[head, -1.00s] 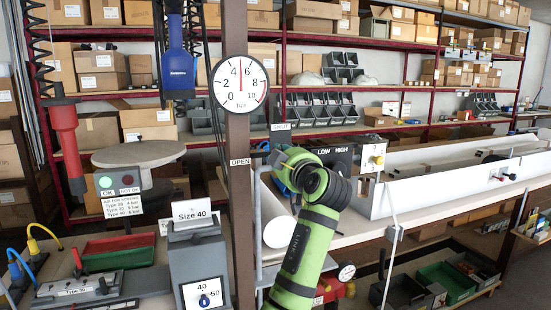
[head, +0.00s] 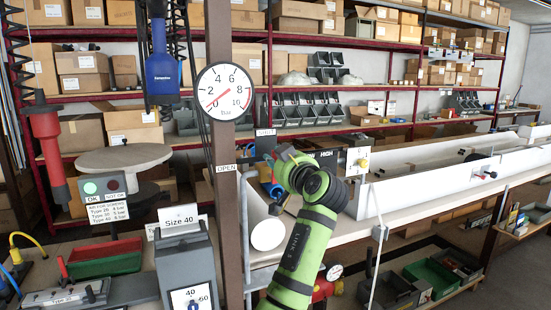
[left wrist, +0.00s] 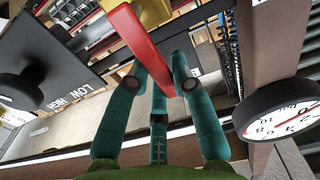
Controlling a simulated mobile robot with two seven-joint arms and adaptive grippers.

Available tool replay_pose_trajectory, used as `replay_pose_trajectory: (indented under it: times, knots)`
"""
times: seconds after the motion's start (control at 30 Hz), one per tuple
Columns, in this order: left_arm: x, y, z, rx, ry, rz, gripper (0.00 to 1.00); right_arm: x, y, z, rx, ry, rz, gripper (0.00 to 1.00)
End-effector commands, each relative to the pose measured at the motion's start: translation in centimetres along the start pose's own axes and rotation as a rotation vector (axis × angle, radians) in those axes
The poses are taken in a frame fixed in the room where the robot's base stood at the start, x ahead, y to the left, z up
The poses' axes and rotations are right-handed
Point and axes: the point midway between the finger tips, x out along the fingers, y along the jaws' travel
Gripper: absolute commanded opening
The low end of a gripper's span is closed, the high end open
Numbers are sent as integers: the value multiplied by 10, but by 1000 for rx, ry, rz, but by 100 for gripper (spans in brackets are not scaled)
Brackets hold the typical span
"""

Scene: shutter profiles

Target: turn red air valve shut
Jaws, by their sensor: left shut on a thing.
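The red air valve handle (left wrist: 143,42) runs between the teal fingers of my left gripper (left wrist: 162,84) in the left wrist view, and the gripper is shut on it. In the head view the gripper (head: 271,164) is small and partly hidden by my green wrist, beside the brown post. The SHUT label (head: 265,132) is just above it and the OPEN label (head: 226,168) is to its left. The round pressure gauge (head: 224,92) on the post has its red needle pointing at about 0. My right gripper is out of view.
The brown post (head: 221,210) stands directly left of my gripper. A black LOW/HIGH panel (head: 327,158) is close on the right. A white cylinder (head: 268,230) is below. A grey Size 40 unit (head: 185,262) stands at front left.

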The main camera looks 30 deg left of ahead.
Motion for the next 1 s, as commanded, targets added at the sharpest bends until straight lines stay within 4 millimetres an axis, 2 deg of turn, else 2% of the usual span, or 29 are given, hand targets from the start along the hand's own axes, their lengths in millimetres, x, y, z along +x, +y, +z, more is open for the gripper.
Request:
replay_pose_trajectory:
  times: [0.33, 0.37, 0.4, 0.43, 0.77, 0.87, 1.0]
  knots:
    - [0, 0, -2, 6, 6, 0, 0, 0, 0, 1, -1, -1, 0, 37]
    - [0, 0, -2, 6, 6, 0, 27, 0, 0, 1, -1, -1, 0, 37]
    - [0, 0, -2, 6, 5, 0, 43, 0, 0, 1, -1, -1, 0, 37]
    - [0, 0, -2, 6, 5, 0, 49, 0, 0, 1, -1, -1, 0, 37]
    - [-1, 0, -1, 4, 2, 1, 49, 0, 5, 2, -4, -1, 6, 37]
    - [-9, 1, -1, 3, 2, 3, 49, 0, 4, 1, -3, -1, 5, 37]
    - [-32, 1, 0, 0, 1, 4, 49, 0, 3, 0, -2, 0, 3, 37]
